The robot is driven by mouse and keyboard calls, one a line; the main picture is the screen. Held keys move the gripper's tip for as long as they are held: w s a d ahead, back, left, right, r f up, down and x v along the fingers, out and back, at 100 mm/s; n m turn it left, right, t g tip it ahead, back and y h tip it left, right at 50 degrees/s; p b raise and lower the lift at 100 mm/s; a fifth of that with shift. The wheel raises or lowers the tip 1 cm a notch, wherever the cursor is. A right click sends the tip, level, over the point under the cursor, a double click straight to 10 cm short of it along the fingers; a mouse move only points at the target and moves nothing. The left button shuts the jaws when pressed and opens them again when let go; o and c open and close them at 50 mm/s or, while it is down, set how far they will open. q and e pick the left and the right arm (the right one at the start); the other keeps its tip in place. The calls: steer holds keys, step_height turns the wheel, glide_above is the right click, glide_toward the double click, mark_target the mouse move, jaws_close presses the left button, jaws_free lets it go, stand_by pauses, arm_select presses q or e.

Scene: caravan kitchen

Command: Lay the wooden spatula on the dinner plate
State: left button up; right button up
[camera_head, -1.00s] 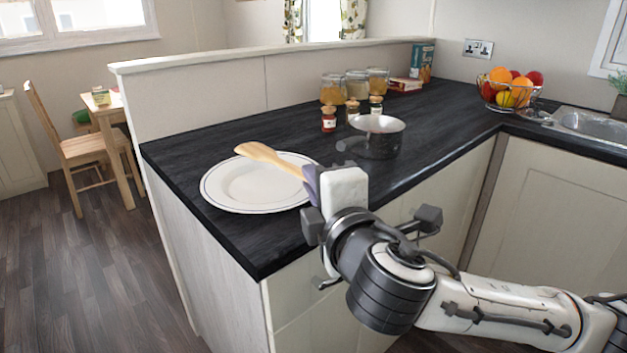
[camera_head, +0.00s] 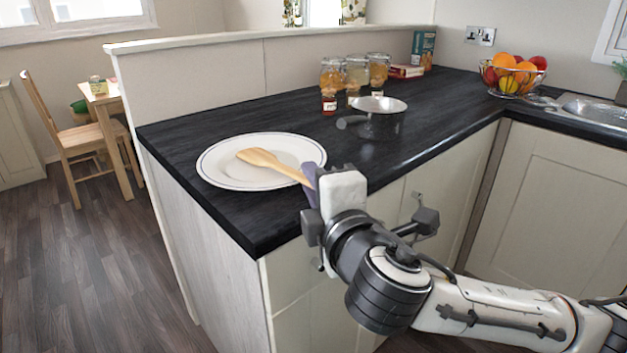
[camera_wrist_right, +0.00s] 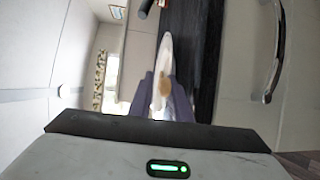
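The wooden spatula (camera_head: 262,158) has its broad head over the white dinner plate (camera_head: 215,175), and its handle runs right to my right gripper (camera_head: 311,184). The purple fingers are shut on the handle at the plate's right rim. I cannot tell whether the spatula's head touches the plate. In the right wrist view, the spatula (camera_wrist_right: 164,84) shows between the two fingers, with the plate (camera_wrist_right: 167,45) beyond. The handle's end is hidden by the gripper. My left gripper is out of view.
A saucepan (camera_head: 376,124) stands right of the plate on the dark counter (camera_head: 290,117), with jars (camera_head: 333,76) behind it. A fruit basket (camera_head: 512,77) and sink (camera_head: 597,110) are further right. A low wall (camera_head: 200,85) backs the counter.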

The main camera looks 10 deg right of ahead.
steer(key=shift+o, duration=1.1)
steer(key=v, duration=1)
steer(key=shift+s+p, duration=0.15)
steer(key=shift+p, duration=0.2)
